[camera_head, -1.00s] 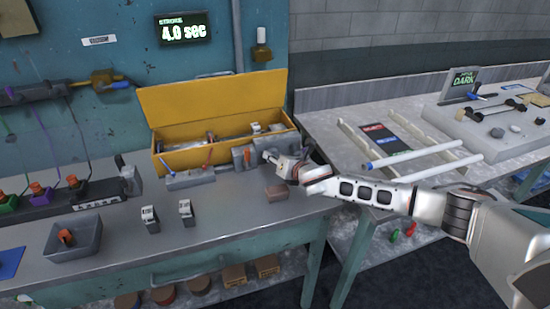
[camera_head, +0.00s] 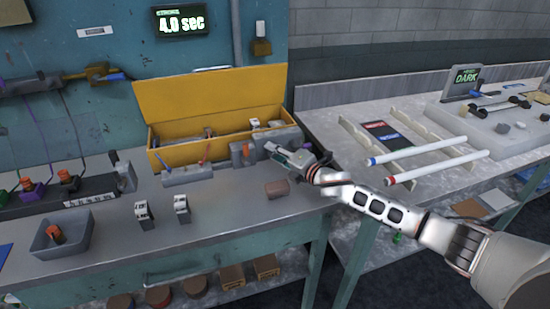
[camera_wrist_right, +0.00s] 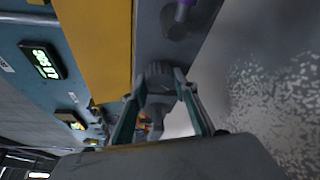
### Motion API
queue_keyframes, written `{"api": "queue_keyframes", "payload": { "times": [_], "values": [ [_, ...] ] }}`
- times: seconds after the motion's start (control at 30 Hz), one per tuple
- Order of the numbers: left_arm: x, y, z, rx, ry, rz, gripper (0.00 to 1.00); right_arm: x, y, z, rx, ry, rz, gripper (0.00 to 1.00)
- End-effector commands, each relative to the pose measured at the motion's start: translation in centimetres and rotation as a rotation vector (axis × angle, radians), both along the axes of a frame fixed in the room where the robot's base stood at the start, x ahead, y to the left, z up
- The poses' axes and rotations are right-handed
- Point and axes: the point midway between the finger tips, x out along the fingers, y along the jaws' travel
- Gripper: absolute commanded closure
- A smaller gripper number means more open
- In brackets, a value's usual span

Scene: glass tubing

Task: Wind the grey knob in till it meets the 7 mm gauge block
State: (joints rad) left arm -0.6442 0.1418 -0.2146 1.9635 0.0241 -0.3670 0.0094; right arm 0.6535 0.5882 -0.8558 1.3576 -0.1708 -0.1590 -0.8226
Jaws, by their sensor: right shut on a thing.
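My right gripper (camera_head: 272,149) reaches in from the right to the grey fixture (camera_head: 243,154) at the back of the bench. In the right wrist view, its two fingers (camera_wrist_right: 160,84) are shut on a grey ribbed knob (camera_wrist_right: 158,72). The fingers mostly hide the knob in the head view. Two small blocks with white labelled faces (camera_head: 142,215) (camera_head: 181,208) stand upright on the bench, left of the gripper and apart from it. Their markings are too small to read, so I cannot tell which is 7 mm. The gap at the knob is hidden. My left gripper is out of view.
An open yellow box (camera_head: 190,153) stands behind the fixture. A brown block (camera_head: 277,189) lies in front of the gripper. A grey tray (camera_head: 62,240) sits at the left. A second bench (camera_head: 330,125) with glass tubes is at the right. The front middle is clear.

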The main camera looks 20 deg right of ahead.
Motion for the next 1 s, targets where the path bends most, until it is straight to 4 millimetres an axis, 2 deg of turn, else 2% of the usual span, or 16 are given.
{"api": "queue_keyframes", "payload": {
  "times": [0.1,0.3,0.87,0.9,0.97,1.0],
  "values": [
    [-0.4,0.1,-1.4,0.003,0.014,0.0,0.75,-0.1,0.0,-0.5,0.064,0.006,-0.001,0.93],
    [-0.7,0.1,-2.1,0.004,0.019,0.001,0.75,-0.1,0.0,-0.4,0.133,0.007,-0.001,0.93],
    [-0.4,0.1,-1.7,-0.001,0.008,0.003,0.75,-0.1,0.0,-0.2,0.164,0.009,0.0,0.93],
    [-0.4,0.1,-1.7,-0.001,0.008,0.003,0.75,-0.1,0.0,-0.2,0.164,0.009,0.0,0.69],
    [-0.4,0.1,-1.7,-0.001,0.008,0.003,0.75,-0.1,0.0,-0.2,0.164,0.009,0.0,0.55],
    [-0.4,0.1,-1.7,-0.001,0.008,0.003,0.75,-0.1,0.0,-0.2,0.165,0.008,0.0,0.55]
  ]
}}
